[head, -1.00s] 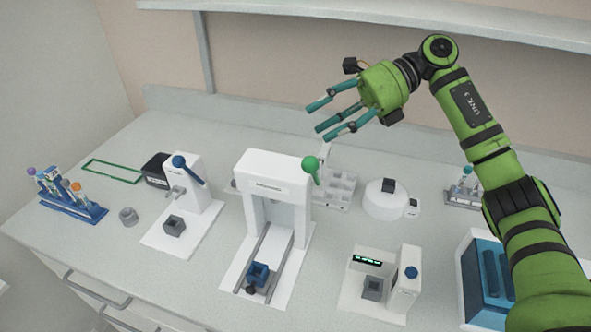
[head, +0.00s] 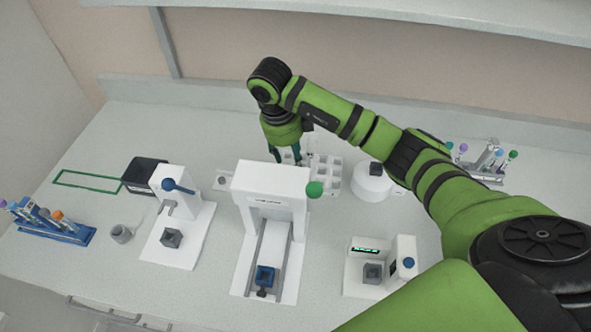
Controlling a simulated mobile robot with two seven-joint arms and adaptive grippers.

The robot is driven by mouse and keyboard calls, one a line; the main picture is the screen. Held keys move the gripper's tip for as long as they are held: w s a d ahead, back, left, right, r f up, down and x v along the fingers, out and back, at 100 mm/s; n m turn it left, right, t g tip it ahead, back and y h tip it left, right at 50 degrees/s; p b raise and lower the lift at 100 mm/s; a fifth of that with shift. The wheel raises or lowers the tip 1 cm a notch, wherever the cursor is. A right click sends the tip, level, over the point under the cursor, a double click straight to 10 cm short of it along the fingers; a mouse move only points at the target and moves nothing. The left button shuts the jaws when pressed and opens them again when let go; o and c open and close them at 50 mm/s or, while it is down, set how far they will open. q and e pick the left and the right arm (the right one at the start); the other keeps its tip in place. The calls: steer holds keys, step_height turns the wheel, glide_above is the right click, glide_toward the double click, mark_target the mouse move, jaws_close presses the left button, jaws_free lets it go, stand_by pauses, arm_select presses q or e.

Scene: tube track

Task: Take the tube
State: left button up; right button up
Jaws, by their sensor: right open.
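Capped tubes stand in two racks. The blue rack (head: 62,233) at the far left holds tubes with caps such as the orange-capped tube (head: 57,216). A grey rack (head: 484,166) at the back right holds tubes with purple, green and blue caps. My right gripper (head: 288,157) points down at the back of the bench, behind the white arch-shaped device (head: 270,185) and beside the white compartment tray (head: 328,172). It is open; its lower fingers are partly hidden, and I see no tube between them. My left gripper is not in view. Which tube is meant cannot be told.
A press with a blue-knobbed lever (head: 178,186) stands left of the arch. A device with a green display (head: 365,250) stands front right, and a round white device (head: 372,185) behind it. A green outline (head: 88,180) marks clear bench at the back left.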

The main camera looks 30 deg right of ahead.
steer(key=f+p, duration=0.1)
steer(key=f, duration=0.1)
steer(key=d+f+p, duration=0.1)
steer(key=f+p, duration=0.1)
steer(key=shift+s+d, duration=0.15)
steer(key=shift+d+f, duration=0.1)
steer(key=shift+f, duration=0.4)
steer(key=c, duration=0.9)
